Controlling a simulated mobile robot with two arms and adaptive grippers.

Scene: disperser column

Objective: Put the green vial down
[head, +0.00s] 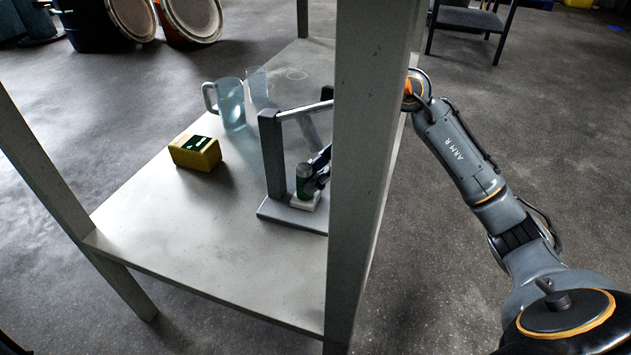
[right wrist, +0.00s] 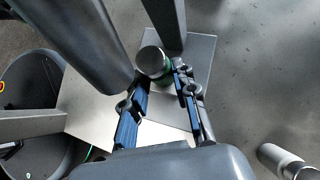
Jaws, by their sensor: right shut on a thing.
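The green vial (head: 304,182) stands upright at the disperser stand, with a grey cap on top. It is over a small white block (head: 305,202) on the stand's base plate; whether it touches the block I cannot tell. My right gripper (head: 316,176) reaches in from behind the near post and is shut on the vial. In the right wrist view, the vial's round grey cap (right wrist: 152,62) shows between the fingertips (right wrist: 160,72), with a strip of green below it. The disperser stand (head: 270,150) has a grey upright and a crossbar. My left gripper is not in view.
A thick post (head: 365,150) hides part of the stand and my right forearm. A yellow box (head: 195,153) and a translucent mug (head: 231,104) stand left of the stand on the grey table (head: 150,225). The table's front left is clear.

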